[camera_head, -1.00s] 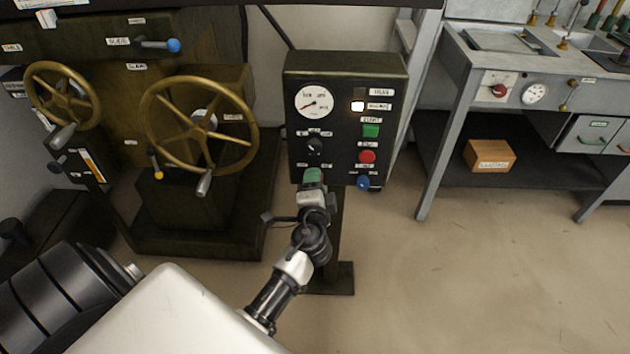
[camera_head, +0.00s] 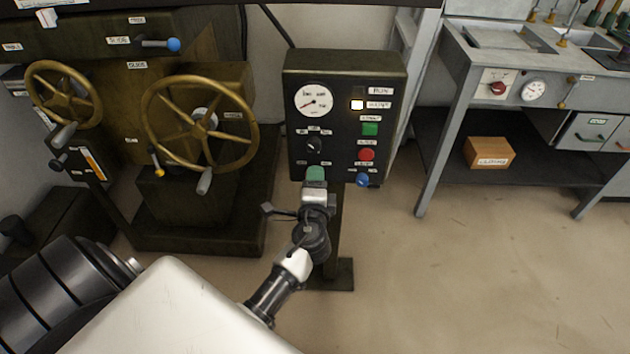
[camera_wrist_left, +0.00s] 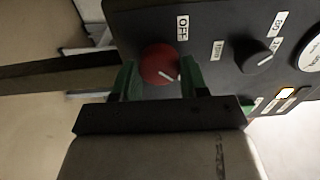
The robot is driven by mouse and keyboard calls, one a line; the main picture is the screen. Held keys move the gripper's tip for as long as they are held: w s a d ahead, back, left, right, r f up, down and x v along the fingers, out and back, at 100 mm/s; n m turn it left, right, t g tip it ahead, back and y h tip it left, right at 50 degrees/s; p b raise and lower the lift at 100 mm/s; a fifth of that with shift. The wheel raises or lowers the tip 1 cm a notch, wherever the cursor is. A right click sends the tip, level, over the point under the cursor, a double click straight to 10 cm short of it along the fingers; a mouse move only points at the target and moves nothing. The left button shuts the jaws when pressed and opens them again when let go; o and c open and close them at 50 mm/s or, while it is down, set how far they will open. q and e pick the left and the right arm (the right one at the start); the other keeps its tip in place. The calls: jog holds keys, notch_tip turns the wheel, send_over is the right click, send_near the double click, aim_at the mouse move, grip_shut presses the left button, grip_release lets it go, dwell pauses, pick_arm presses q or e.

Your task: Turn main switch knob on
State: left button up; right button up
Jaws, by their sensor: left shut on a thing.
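The main switch knob (camera_wrist_left: 160,65) is red with a white pointer line, and sits on the dark control panel (camera_head: 297,75). In the left wrist view its line points to the right, and a label "OFF" (camera_wrist_left: 182,27) stands above and to the right of it. My left gripper (camera_head: 315,175) reaches the panel's lower left corner and hides the knob in the head view. Its green fingers (camera_wrist_left: 158,78) are shut on the knob, one on each side. My right gripper is in neither view.
The panel also carries a black selector knob (camera_head: 314,146), a gauge (camera_head: 313,101), a lit lamp (camera_head: 357,105), a green button (camera_head: 370,129), a red button (camera_head: 366,154) and a blue knob (camera_head: 362,180). Brass handwheels (camera_head: 150,130) stand left; a grey bench (camera_head: 450,75) stands right.

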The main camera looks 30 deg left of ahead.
pick_arm(q)
jog(key=o, duration=0.9)
jog(key=v, duration=1)
jog(key=shift+s+d+b, duration=0.2)
jog(key=shift+s+b, duration=0.1)
jog(key=shift+s, duration=0.05)
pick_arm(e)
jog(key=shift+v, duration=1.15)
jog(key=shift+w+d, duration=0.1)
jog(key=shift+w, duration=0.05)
